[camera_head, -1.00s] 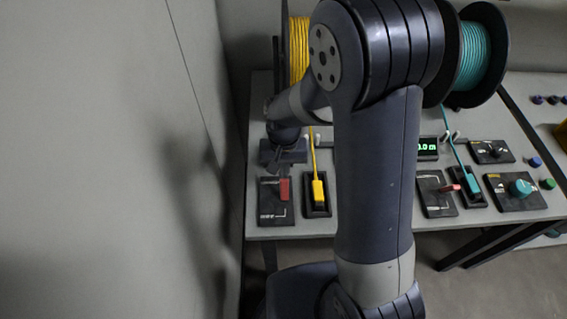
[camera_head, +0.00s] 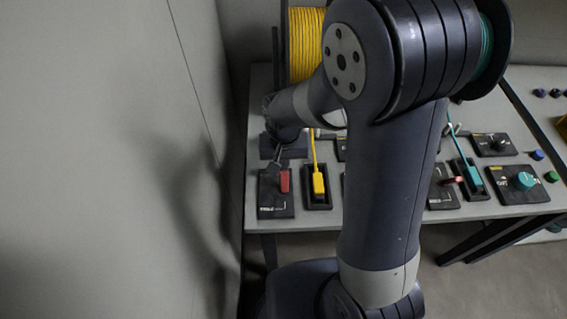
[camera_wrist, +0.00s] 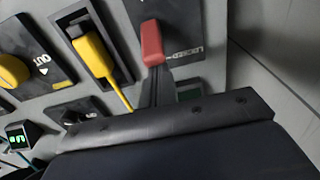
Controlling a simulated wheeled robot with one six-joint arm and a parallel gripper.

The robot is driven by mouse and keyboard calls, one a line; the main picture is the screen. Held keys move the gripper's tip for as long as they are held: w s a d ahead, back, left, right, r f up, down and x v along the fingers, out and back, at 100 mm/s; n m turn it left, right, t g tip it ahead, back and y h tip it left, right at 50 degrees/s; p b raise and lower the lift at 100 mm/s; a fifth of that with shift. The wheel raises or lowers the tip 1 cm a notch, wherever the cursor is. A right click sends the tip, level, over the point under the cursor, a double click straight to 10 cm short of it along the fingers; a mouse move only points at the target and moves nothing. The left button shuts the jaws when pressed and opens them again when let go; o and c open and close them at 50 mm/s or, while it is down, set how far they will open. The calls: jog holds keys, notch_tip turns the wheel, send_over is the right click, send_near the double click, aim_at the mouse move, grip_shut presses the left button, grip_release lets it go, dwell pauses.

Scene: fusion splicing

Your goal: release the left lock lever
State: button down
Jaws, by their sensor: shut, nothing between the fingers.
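The left lock lever (camera_head: 284,181) is a red handle on a dark base plate (camera_head: 268,207) at the table's left front. It also shows large at the top centre of the wrist view (camera_wrist: 152,42). My gripper (camera_head: 276,165) is shut and empty, pointing down at the back edge of that plate, just behind and slightly left of the lever. In the wrist view my dark fingers (camera_wrist: 156,88) end right beside the red handle. I cannot tell whether they touch it.
A yellow connector (camera_head: 318,183) sits in a dark holder right of the lever, its cable rising to a yellow spool (camera_head: 305,45). A teal connector (camera_head: 473,176) and teal knob (camera_head: 523,181) are farther right. My arm hides the table's middle. A wall stands close on the left.

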aim_at(284, 173)
jog(key=s+t+b, duration=0.3)
jog(key=t+b, duration=0.1)
jog(key=b, duration=0.4)
jog(key=shift+a+b, duration=0.1)
jog(key=shift+b, duration=0.3)
jog(key=shift+s+r+t, duration=0.2)
jog(key=shift+r+t, duration=0.1)
jog(key=shift+r, duration=0.1)
jog(key=shift+w, duration=0.1)
jog(key=shift+r+p, duration=0.1)
jog(key=shift+p, duration=0.2)
jog(key=shift+r+p, duration=0.55)
jog(key=shift+r, duration=0.2)
